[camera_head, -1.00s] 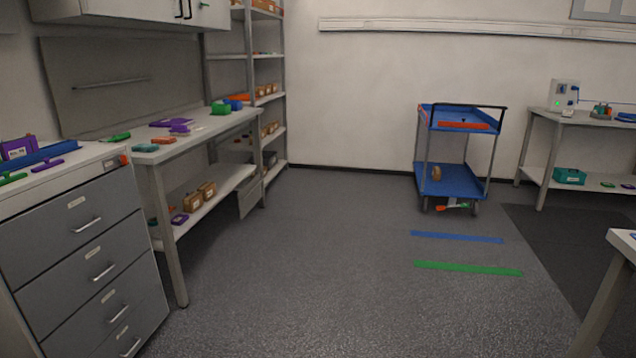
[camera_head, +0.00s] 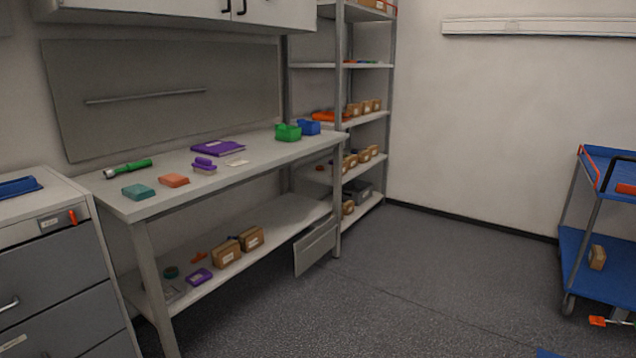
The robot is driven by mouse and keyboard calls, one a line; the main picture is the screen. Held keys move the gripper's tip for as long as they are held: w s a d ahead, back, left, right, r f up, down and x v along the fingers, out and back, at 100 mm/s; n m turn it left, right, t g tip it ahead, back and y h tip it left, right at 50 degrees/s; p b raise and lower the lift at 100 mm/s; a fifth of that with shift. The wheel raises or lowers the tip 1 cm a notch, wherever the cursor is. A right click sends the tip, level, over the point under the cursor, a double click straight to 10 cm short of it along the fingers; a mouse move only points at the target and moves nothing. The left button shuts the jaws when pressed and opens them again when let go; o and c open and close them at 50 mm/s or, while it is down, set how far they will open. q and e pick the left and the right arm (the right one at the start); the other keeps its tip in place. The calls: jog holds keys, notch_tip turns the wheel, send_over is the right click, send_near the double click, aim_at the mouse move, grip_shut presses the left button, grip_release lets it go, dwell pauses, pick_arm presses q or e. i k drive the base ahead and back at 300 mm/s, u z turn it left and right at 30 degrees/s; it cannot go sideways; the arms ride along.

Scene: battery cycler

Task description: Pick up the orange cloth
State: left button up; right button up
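A small flat orange block-like item (camera_head: 174,180), perhaps the folded orange cloth, lies on the workbench top (camera_head: 240,178) near its left front. A similar teal item (camera_head: 139,192) lies just left of it. Another orange item (camera_head: 327,116) sits on the shelf rack, and one more orange piece (camera_head: 626,188) is on the cart's upper tray; I cannot tell what either is.
A grey drawer cabinet (camera_head: 45,262) stands left of the bench. The shelf rack (camera_head: 340,64) stands beyond the bench, and a blue cart (camera_head: 600,265) is at right. Purple and green items share the bench top. The floor (camera_head: 420,290) between is clear.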

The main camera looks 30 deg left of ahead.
aim_at(174, 180)
jog(key=u, duration=0.45)
jog(key=i, duration=1.75)
jog(key=u, duration=1)
